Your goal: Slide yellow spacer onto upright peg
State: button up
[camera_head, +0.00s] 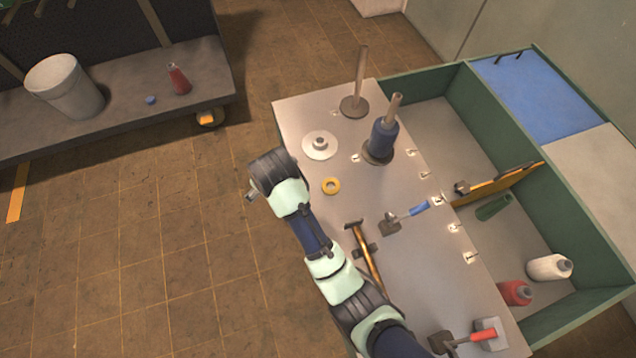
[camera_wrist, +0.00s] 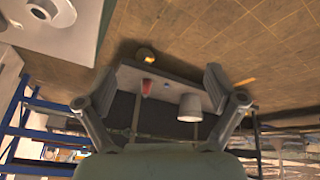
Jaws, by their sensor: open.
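The yellow spacer (camera_head: 331,186) is a flat ring lying on the metal worktop, right of my gripper. A bare upright peg (camera_head: 360,78) stands on a round base near the worktop's far end. A second upright peg (camera_head: 395,105) carries a dark blue sleeve (camera_head: 383,138). I cannot tell which peg is meant. My gripper (camera_head: 250,195) is off the worktop's left edge, mostly hidden by my wrist. In the wrist view my gripper (camera_wrist: 158,82) is open and empty, with fingers wide apart. The spacer is not seen there.
A white flanged disc (camera_head: 320,145) lies between the spacer and the bare peg. Hammers (camera_head: 390,227) lie nearer on the worktop. A green-walled bin (camera_head: 485,110) with bottles adjoins on the right. A shelf with a white bucket (camera_head: 65,88) stands left, across open floor.

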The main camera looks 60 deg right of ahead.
jog(key=s+d+f+m+g+y+b, duration=0.1)
jog(key=s+d+f+g, duration=0.15)
jog(key=d, duration=0.25)
jog(key=s+d+f+g, duration=0.1)
jog(key=s+d+f, duration=0.2)
jog(key=d+f, duration=0.15)
jog(key=g+y, duration=0.1)
send_over(331, 188)
notch_tip(331, 188, down, 2)
jog(key=f, duration=0.1)
jog(key=shift+w+f+m+b, duration=0.3)
jog(key=shift+f+m+b, duration=0.1)
jog(key=shift+f+b, duration=0.55)
jog(key=f+b, duration=0.1)
jog(key=f, duration=0.1)
jog(key=f+b, duration=0.2)
jog(key=f, duration=0.1)
jog(key=shift+s+f+b, duration=0.3)
jog(key=shift+b, duration=0.05)
jog(key=shift+r, duration=0.1)
jog(key=shift+c, duration=0.3)
jog(key=c, duration=1.1)
